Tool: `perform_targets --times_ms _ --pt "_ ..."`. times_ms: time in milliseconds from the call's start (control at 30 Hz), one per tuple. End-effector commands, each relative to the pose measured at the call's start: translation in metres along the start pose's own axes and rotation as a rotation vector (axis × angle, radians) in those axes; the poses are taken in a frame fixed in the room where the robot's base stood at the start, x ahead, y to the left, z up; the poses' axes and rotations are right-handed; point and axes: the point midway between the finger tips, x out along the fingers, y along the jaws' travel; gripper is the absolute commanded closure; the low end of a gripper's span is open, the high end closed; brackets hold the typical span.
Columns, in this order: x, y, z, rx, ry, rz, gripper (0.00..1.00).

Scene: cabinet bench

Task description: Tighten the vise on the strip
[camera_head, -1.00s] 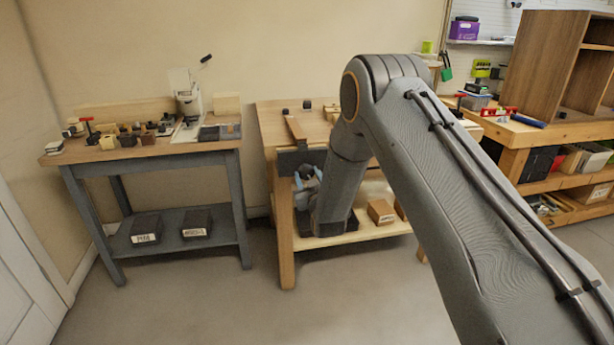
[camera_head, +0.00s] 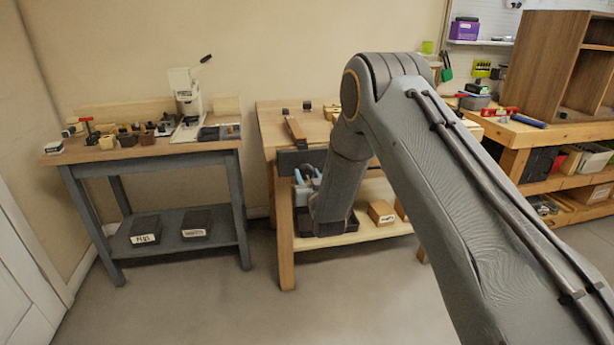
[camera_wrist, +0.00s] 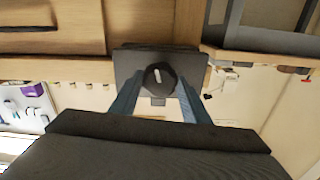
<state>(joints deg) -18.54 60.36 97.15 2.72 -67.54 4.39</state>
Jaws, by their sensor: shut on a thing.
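The vise (camera_head: 288,162) is a dark plate on the front of the middle wooden workbench; in the wrist view its plate (camera_wrist: 128,65) fills the middle. A brown wooden strip (camera_head: 294,128) lies at the bench's front edge, directly above the vise. I cannot tell how tightly it sits. My gripper (camera_head: 307,176) is in front of the vise, its blue-grey fingers partly hidden by my arm. In the wrist view my gripper (camera_wrist: 160,96) has a finger on each side of the round black vise knob (camera_wrist: 160,76) and is shut on it.
A grey-legged bench (camera_head: 150,152) with small tools stands to the left, with open floor (camera_head: 200,300) in front. The lower shelf (camera_head: 350,234) of the middle bench holds a cardboard box (camera_head: 381,212). A wooden cabinet (camera_head: 545,65) stands on the right bench.

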Motion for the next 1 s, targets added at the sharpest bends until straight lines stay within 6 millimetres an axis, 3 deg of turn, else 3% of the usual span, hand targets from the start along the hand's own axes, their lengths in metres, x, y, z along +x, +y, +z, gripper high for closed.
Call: perform_targets --times_ms 233,533,800,1000 --pt "0.0005 -0.0001 0.0007 0.162 0.000 0.000 0.77" --pt "0.0004 -0.0002 0.0005 0.184 -0.001 0.000 0.77" --pt "0.0009 -0.0001 0.0011 0.354 -0.001 0.000 0.77" --pt "0.0008 -0.0001 0.0009 0.363 -0.002 0.000 0.77"
